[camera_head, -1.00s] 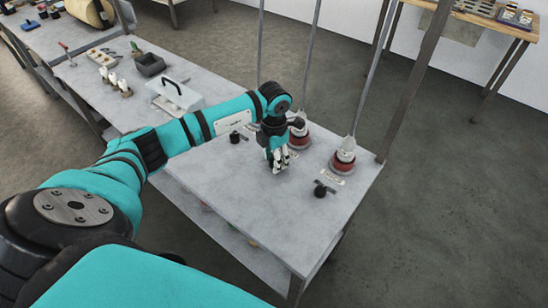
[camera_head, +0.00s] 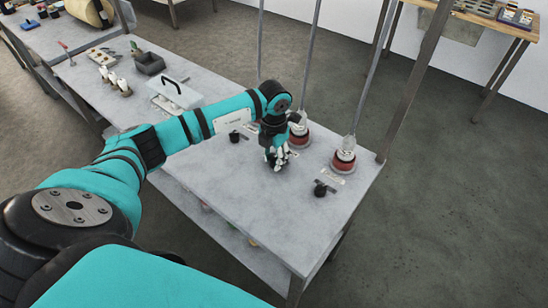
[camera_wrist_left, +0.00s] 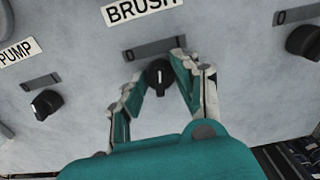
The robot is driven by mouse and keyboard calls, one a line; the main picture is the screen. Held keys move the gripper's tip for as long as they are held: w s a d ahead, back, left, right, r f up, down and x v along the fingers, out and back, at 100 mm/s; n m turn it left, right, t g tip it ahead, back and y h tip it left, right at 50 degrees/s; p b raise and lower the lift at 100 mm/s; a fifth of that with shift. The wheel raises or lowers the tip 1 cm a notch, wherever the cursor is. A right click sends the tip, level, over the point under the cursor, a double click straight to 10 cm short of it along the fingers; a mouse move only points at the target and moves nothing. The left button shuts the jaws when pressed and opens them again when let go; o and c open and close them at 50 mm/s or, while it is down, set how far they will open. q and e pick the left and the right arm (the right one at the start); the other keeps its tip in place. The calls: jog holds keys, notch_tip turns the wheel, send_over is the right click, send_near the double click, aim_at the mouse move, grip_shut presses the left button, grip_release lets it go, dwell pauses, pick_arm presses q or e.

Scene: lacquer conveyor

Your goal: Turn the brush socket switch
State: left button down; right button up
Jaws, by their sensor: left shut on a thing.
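The brush switch is a black round knob (camera_wrist_left: 159,78) with a white pointer line, below a dark plate marked 0 (camera_wrist_left: 155,50) and a white BRUSH label (camera_wrist_left: 142,8) in the left wrist view. The pointer line stands about upright in that view. My left gripper (camera_wrist_left: 156,85) has its fingers on both sides of the knob and is shut on it. In the head view, my left gripper (camera_head: 277,160) is low over the grey tabletop (camera_head: 250,205) and hides the knob. My right gripper is not in view.
The black PUMP knob (camera_wrist_left: 45,104) is to the left and another black knob (camera_wrist_left: 304,41) to the right in the wrist view. The table's front is clear.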

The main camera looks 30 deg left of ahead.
aim_at(274, 158)
pick_arm(q)
jog(key=n, duration=0.4)
jog(key=shift+n, duration=2.3)
jog(key=c, duration=1)
grip_release()
notch_tip(274, 158, up, 12)
